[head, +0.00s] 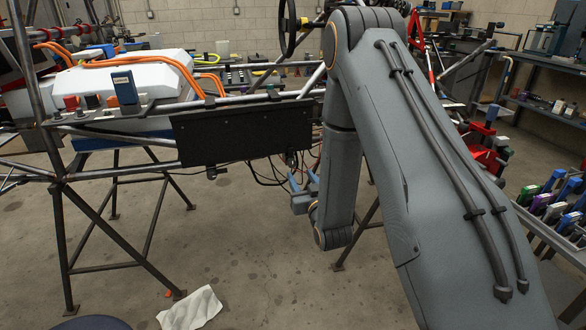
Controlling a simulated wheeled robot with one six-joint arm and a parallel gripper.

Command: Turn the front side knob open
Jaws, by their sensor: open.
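The tube chassis (110,177) stands on dark trestle legs and carries a flat black panel (240,132) on its near side. Two small dark knob-like parts hang under the panel, one at its left part (211,173) and one near its right end (291,159). I cannot tell for sure which is the front side knob, or how either is turned. My gripper (302,181) is open and empty, just below the right part. Its blue-grey fingers point up toward it, with no contact that I can make out. My arm hides the chassis to the right.
Loose black cables (265,180) hang beside my gripper. A white cloth (190,309) lies on the floor at front left. A grey cart (555,235) with several colored items stands at right. The concrete floor under the chassis is mostly clear between the trestle legs.

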